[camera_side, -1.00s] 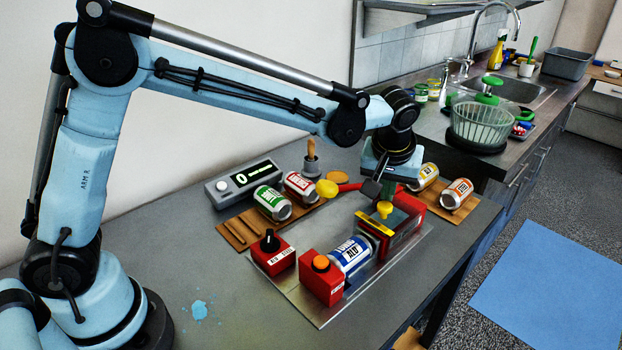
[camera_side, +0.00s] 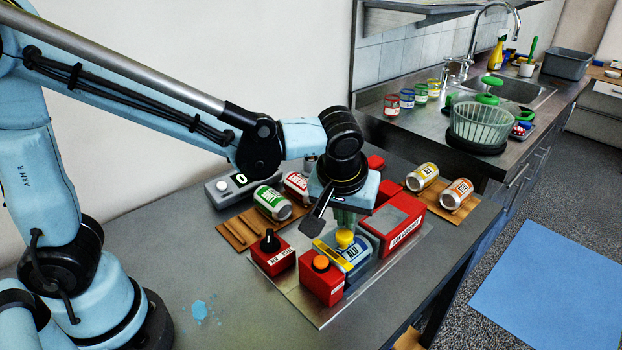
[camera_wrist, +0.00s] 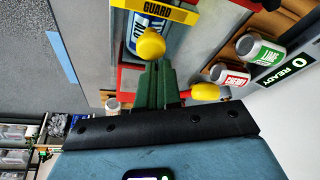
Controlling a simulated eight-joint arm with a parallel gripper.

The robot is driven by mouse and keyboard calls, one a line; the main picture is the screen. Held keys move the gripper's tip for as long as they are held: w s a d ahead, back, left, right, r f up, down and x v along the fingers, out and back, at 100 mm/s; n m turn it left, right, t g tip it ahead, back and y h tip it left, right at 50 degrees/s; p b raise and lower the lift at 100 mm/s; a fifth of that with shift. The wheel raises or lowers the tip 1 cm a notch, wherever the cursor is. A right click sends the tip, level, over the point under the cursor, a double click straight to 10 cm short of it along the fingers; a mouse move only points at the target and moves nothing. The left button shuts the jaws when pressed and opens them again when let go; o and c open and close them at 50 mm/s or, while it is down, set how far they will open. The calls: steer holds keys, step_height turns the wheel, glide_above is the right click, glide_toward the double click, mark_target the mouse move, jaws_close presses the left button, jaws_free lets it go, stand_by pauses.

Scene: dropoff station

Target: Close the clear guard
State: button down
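The clear guard (camera_side: 328,255) has a yellow front edge and a yellow knob (camera_side: 345,238). It now lies over the blue-and-white ALU can (camera_side: 358,254), beside the red can crusher (camera_side: 402,232). In the wrist view, the yellow strip marked GUARD (camera_wrist: 156,9) and the round knob (camera_wrist: 150,43) show just ahead of my green fingertips. My gripper (camera_side: 346,222) is above and behind the knob, with its fingers together in the wrist view (camera_wrist: 155,72). They appear to touch the knob without gripping around it. The can is partly hidden by the guard and knob.
A red box with an orange button (camera_side: 321,263) and a red box with a black knob (camera_side: 269,243) stand left of the guard. Several cans lie on wooden racks on both sides. A display (camera_wrist: 290,66) reads 0 READY. A yellow-tipped lever (camera_wrist: 206,91) shows beside my fingers.

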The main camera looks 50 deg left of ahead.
steer(key=shift+s+d+f, duration=0.1)
steer(key=shift+s+d, duration=0.05)
steer(key=shift+s, duration=0.1)
steer(key=w, duration=0.1)
steer(key=w+a, duration=0.1)
steer(key=w+a+r, duration=0.1)
steer(key=w, duration=0.1)
steer(key=shift+w+a, duration=0.1)
steer(key=v, duration=1)
steer(key=s+a+f+m+t+h, duration=0.1)
steer(key=s+a+f+m, duration=0.1)
steer(key=s+a+f, duration=0.1)
steer(key=s+a+f+m+t+h, duration=0.1)
steer(key=s+a+f+m+t, duration=0.1)
steer(key=s+a, duration=0.3)
steer(key=a+f+m, duration=0.1)
steer(key=a, duration=0.2)
steer(key=shift+s+a+f, duration=0.3)
steer(key=shift+s+f, duration=0.05)
steer(key=shift+s, duration=0.05)
